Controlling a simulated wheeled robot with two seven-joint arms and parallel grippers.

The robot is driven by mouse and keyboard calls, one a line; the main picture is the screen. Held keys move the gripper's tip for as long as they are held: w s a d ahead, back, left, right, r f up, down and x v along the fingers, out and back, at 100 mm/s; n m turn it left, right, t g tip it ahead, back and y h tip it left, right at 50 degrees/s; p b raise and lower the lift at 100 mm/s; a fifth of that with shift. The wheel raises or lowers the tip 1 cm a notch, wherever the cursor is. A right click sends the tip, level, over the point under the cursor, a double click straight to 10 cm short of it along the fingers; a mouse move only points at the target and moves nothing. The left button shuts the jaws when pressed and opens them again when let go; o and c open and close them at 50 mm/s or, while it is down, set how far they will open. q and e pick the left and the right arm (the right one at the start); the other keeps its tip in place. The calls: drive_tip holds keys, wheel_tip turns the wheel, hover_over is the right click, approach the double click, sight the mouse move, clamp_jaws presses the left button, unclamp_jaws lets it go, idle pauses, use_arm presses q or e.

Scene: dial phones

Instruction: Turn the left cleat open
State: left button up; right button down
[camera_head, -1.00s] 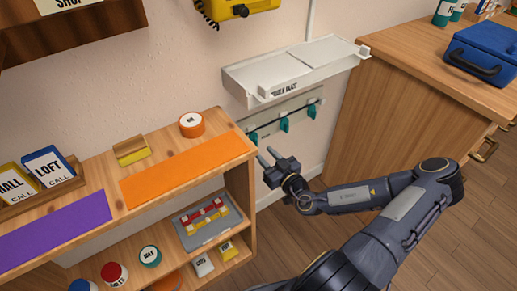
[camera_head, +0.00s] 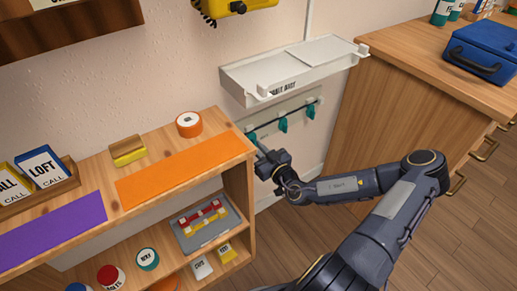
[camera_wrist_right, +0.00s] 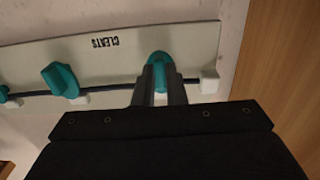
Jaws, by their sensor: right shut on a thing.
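Three teal cleats sit in a row along a dark cord on a pale board (camera_head: 292,104) low on the wall. The left cleat (camera_head: 251,136) is partly hidden by my right gripper (camera_head: 257,141); the middle cleat (camera_head: 283,125) and right cleat (camera_head: 311,111) are free. In the right wrist view, which is upside down, the left cleat (camera_wrist_right: 160,66) stands between the two fingers of my right gripper (camera_wrist_right: 160,80). The fingers are shut on it. The middle cleat (camera_wrist_right: 60,79) is beside it, apart from the fingers. My left gripper is not in view.
A white tray shelf (camera_head: 300,72) juts out just above the cleats. A wooden shelf unit (camera_head: 237,190) with an orange mat (camera_head: 185,169) stands close to the left of my right gripper. A wooden cabinet (camera_head: 390,120) stands to the right. The floor between them is clear.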

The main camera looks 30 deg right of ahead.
drive_tip(key=shift+n+p, duration=10.2)
drive_tip(key=shift+n, duration=1.4)
drive_tip(key=shift+f, duration=0.1)
drive_tip(key=c, duration=1.5)
unclamp_jaws()
